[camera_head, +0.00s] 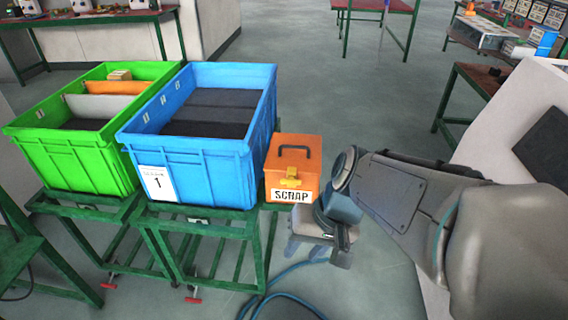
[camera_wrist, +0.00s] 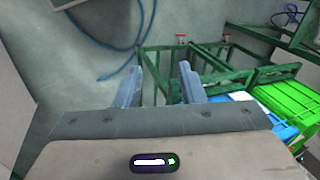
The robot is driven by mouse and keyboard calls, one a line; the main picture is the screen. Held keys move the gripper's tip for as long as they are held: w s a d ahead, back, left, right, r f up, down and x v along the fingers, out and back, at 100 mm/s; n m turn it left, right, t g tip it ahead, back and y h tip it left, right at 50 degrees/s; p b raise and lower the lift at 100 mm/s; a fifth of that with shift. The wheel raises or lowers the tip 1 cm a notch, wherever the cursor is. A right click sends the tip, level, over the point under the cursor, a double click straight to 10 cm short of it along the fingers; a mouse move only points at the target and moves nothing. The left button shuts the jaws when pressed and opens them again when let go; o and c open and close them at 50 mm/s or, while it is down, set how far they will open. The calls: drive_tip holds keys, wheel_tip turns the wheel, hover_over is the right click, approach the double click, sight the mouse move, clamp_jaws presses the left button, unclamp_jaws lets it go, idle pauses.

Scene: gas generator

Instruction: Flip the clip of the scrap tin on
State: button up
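The scrap tin (camera_head: 277,168) is an orange box with a black handle on its lid and a white SCRAP label on its front. It stands just right of the blue crate in the head view. Its yellow clip (camera_head: 291,179) is on the front above the label; I cannot tell exactly how it is set. My gripper (camera_head: 316,248) hangs in front of and below the tin, to the right, apart from the clip. In the wrist view my gripper (camera_wrist: 160,84) has its two fingers spread with nothing between them. The tin is not seen there.
A blue crate (camera_head: 202,160) and a green crate (camera_head: 80,165) stand on green metal stands (camera_head: 205,224) left of the tin. A blue hose (camera_head: 283,294) lies on the floor below my gripper. Open floor lies behind the tin.

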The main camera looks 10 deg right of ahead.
drive_tip(key=w+a+f+m+t+y+b, duration=0.2)
drive_tip(key=w+f+m+y+b, duration=0.1)
drive_tip(key=w+f+y+b, duration=0.25)
drive_tip(key=m+t+h+b, duration=0.1)
drive_tip(key=m+t+b, duration=0.7)
drive_tip(key=t+b, duration=0.45)
approach(293, 183)
drive_tip(key=x, duration=0.9)
drive_tip(key=shift+w+a+f, duration=0.1)
drive_tip(key=shift+w+a, duration=0.05)
drive_tip(key=shift+c, duration=0.4)
clamp_jaws()
